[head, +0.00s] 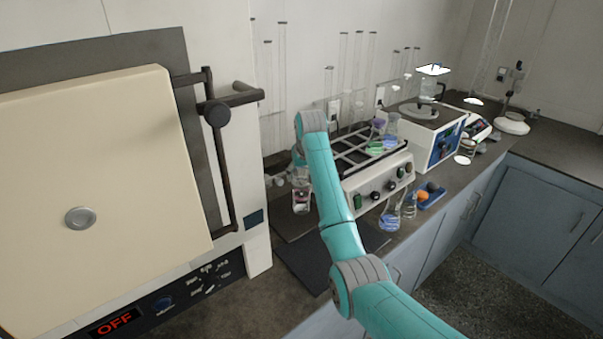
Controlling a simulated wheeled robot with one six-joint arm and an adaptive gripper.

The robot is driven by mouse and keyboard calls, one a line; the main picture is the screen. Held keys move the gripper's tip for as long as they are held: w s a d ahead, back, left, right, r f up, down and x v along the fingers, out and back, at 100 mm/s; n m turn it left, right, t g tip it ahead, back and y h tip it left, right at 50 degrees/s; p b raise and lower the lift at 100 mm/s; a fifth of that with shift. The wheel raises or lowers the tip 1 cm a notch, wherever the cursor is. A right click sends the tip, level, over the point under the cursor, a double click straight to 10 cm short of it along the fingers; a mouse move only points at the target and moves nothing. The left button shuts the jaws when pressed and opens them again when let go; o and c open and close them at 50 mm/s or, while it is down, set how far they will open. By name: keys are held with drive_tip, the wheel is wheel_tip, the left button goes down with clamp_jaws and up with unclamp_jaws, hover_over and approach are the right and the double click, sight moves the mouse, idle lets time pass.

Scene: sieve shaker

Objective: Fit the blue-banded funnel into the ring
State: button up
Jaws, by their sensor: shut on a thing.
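My teal arm reaches up from the lower right, and its wrist bends down at the back of the bench. My gripper (298,160) is small and mostly hidden behind the wrist, left of the white shaker. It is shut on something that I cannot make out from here. Just below it is a clear glass vessel (301,196) with a reddish tint near its base. I cannot tell whether it touches the gripper. I cannot pick out the blue-banded funnel or the ring for sure.
A big cream oven (95,190) with a bar handle fills the left. The white shaker (380,187) holds several flasks. A blue-liquid flask (389,219) and a blue tray (432,197) stand in front. Tall glass tubes line the wall. A dark mat (315,262) is bare.

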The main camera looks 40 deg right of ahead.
drive_tip(key=shift+f, duration=0.15)
drive_tip(key=o, duration=1.2)
drive_tip(key=shift+r, duration=3)
